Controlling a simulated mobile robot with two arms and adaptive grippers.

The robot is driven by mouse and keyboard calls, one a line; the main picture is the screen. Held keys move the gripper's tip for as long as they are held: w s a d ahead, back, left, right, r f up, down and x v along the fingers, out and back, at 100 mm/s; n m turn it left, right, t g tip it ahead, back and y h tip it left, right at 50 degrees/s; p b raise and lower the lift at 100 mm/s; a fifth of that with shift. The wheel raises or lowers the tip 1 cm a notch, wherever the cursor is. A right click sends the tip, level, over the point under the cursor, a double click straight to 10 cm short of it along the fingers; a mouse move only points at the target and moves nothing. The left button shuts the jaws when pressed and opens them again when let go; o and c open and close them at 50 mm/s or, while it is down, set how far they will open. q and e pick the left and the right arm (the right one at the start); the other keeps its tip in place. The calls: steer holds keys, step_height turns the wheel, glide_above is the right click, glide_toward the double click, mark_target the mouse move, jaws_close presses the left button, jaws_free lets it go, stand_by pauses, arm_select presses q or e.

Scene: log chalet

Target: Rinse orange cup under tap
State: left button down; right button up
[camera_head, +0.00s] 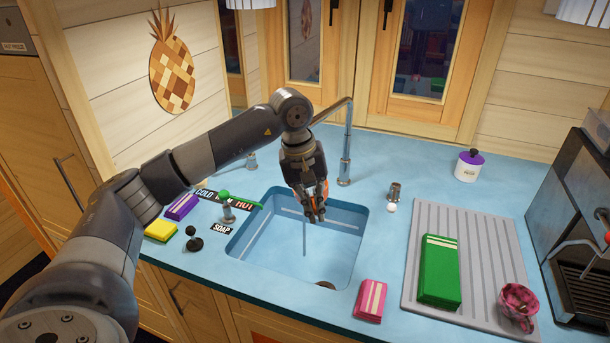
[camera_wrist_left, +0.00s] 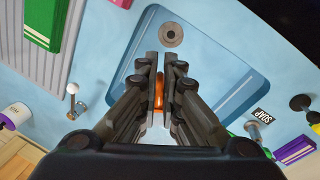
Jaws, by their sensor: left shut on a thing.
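My left gripper (camera_head: 314,208) is above the blue sink basin (camera_head: 262,262), pointing down, shut on the orange cup (camera_head: 321,190). The cup is mostly hidden by the fingers; a sliver of orange shows between them in the left wrist view (camera_wrist_left: 158,92). The tap (camera_head: 345,150) rises from the counter behind the basin, its spout reaching left behind the gripper. The tap lever with a green end (camera_head: 228,205) stands left of the basin by the cold and hot label (camera_head: 222,199). My right gripper is not in view.
A pink sponge (camera_head: 370,300) lies right of the basin. A grooved drainboard (camera_head: 486,250) holds a green packet (camera_head: 440,270) and a pink patterned cup (camera_head: 517,306). Purple and yellow sponges (camera_head: 161,230) lie at left. A coffee machine (camera_head: 580,210) stands at far right.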

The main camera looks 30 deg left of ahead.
arm_select(q)
steer(key=shift+r, duration=0.1)
steer(key=s+d+r+p, duration=0.1)
steer(key=s+d+r, duration=0.2)
steer(key=s+r, duration=0.1)
stand_by(0.7)
